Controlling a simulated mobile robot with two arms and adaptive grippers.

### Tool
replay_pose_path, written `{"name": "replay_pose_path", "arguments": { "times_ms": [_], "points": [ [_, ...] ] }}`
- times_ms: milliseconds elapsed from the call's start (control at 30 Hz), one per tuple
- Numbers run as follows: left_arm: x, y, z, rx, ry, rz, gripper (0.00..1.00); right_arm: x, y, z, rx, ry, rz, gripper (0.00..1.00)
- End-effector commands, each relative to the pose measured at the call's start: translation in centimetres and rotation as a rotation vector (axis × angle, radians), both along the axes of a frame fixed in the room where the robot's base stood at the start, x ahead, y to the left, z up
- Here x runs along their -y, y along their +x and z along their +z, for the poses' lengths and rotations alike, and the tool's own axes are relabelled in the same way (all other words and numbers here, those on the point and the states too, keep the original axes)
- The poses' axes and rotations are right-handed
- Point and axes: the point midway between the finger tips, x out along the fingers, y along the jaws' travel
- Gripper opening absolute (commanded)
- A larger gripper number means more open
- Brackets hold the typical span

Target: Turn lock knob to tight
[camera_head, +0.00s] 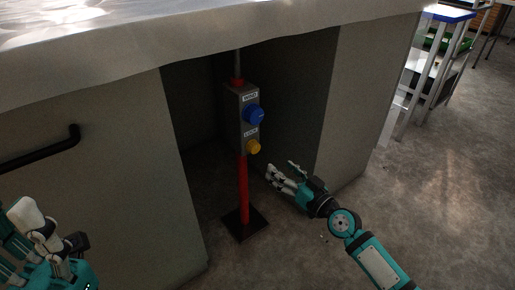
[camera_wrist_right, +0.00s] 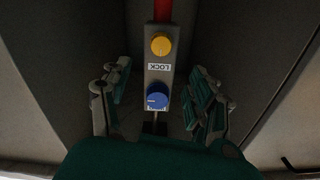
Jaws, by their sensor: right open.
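The lock knob is a yellow round knob (camera_head: 254,147) on the lower part of a grey control box (camera_head: 239,128), under a "LOCK" label. The right wrist view shows it upside down (camera_wrist_right: 161,45), with the label beneath it. A larger blue knob (camera_head: 254,114) sits above it in the head view. My right gripper (camera_head: 280,167) is open and empty, to the right of and below the yellow knob, apart from it. Its fingers (camera_wrist_right: 159,100) frame the box in the wrist view. My left gripper (camera_head: 38,228) is partly in view at lower left, away from the box; its opening is unclear.
The box stands on a red post (camera_head: 243,190) with a dark base plate (camera_head: 245,223), in a recess between grey panels. A metal-edged top (camera_head: 190,45) overhangs it. A black handle (camera_head: 42,150) juts from the left panel. Open floor lies at the right, with a shelf cart (camera_head: 430,75) beyond.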

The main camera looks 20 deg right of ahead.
Motion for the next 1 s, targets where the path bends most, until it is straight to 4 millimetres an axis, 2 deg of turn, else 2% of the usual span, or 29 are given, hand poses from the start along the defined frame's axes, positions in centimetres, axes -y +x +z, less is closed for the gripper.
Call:
{"name": "replay_pose_path", "arguments": {
  "times_ms": [33, 300, 500, 700, 1000],
  "points": [
    [0.0, 0.0, 0.0, -0.002, 0.001, 0.000, 0.40, -0.5, 1.2, 0.2, 0.003, 0.004, -0.001, 0.61],
    [0.0, 0.1, -0.1, 0.008, 0.002, 0.000, 0.40, -2.5, 6.7, 0.0, 0.002, 0.002, 0.001, 0.61],
    [0.1, 0.2, -0.1, 0.021, 0.003, 0.001, 0.40, -3.6, 9.7, -0.1, 0.001, 0.001, 0.002, 0.61],
    [0.2, 0.3, 0.5, 0.036, 0.005, 0.002, 0.40, -4.1, 11.0, -0.1, -0.001, -0.001, 0.002, 0.61],
    [0.1, 0.2, 0.6, 0.043, 0.003, 0.002, 0.40, -4.1, 11.1, 0.0, -0.001, -0.001, 0.002, 0.59]
  ]
}}
